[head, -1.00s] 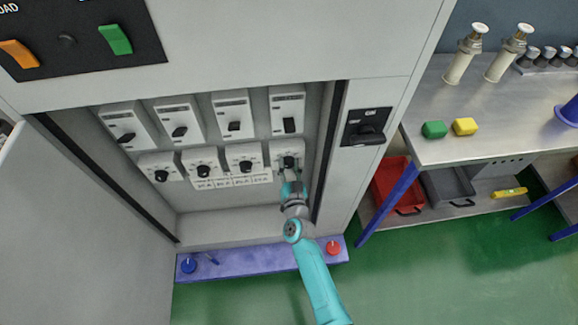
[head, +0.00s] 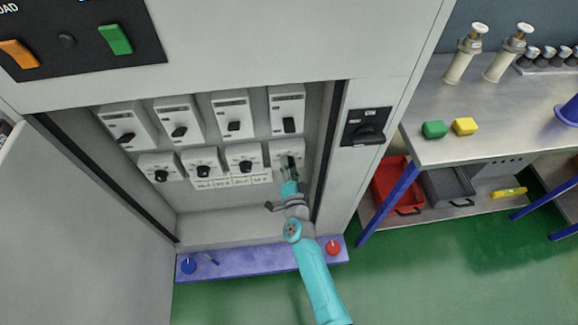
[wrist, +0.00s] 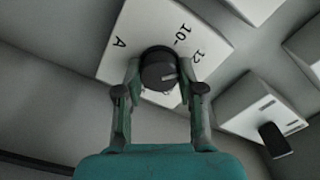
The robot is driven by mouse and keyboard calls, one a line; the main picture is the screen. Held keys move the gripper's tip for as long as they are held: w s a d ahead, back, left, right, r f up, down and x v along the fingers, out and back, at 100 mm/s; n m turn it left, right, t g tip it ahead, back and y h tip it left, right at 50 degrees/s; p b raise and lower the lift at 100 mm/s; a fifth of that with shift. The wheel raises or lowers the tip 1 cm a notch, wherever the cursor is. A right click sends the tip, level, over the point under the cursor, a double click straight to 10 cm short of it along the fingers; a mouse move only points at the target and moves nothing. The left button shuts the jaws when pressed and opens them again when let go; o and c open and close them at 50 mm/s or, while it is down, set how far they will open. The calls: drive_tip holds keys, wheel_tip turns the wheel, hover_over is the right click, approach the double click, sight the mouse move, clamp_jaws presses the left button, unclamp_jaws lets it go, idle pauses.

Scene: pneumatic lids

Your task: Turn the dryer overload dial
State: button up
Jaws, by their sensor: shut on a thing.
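The overload dial in my gripper is a round black knob (wrist: 158,68) on a white block with printed marks including "10-", "12" and "A". The block (head: 282,148) is the rightmost of the lower row in the open cabinet. My gripper (wrist: 160,82) has one finger on each side of the knob and is shut on it. In the head view my gripper (head: 289,170) reaches up to that block and hides most of the knob. Several other round black dials, such as this one (head: 246,165), sit to the left in the same row.
Breaker blocks with black levers (head: 290,124) sit just above. A black rotary switch (head: 368,128) is on the cabinet's right frame. The cabinet's side walls stand close to my arm. A purple ledge (head: 240,262) with red and blue buttons lies below.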

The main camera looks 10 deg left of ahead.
drive_tip(key=shift+m, duration=0.4)
drive_tip(key=o, duration=1.1)
drive_tip(key=shift+o, duration=0.2)
drive_tip(key=shift+s+d, duration=0.1)
drive_tip(key=v, duration=1.1)
drive_tip(key=shift+s, duration=0.35)
drive_tip(key=shift+d, duration=0.1)
